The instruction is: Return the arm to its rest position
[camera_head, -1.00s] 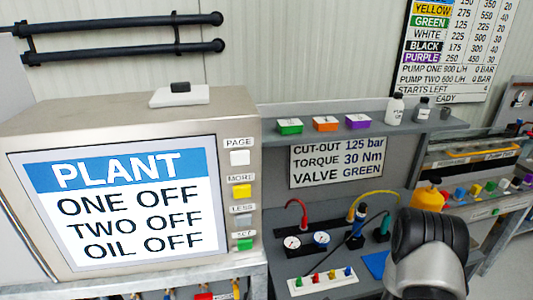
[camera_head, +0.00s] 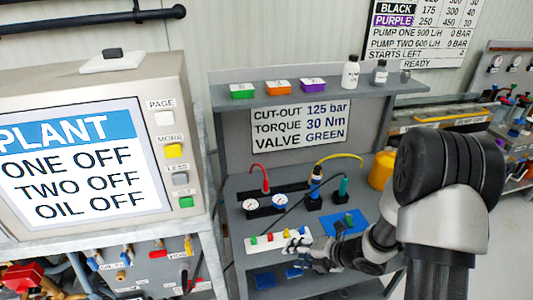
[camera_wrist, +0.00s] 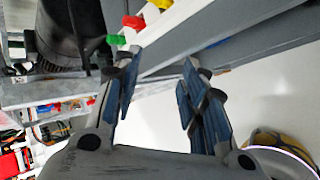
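My gripper (camera_head: 322,254) is at the front edge of the grey bench (camera_head: 237,190), beside the right end of the white strip with coloured pegs (camera_head: 285,241). In the wrist view my gripper (camera_wrist: 158,82) has its two blue-padded fingers well apart, with nothing between them. The pale floor shows behind the gap. The strip (camera_wrist: 150,50) with green, red and yellow pegs lies just beyond the left fingertip; I cannot tell whether they touch. My arm folds down from the right in the head view and hides part of the bench.
The plant screen (camera_head: 75,170) stands at left. A shelf (camera_head: 320,98) holds coloured boxes and bottles. Two gauges (camera_head: 265,203), hoses and a blue mat (camera_head: 343,222) are on the bench. A yellow container (camera_head: 381,170) stands behind my arm. Free floor (camera_head: 510,235) lies at right.

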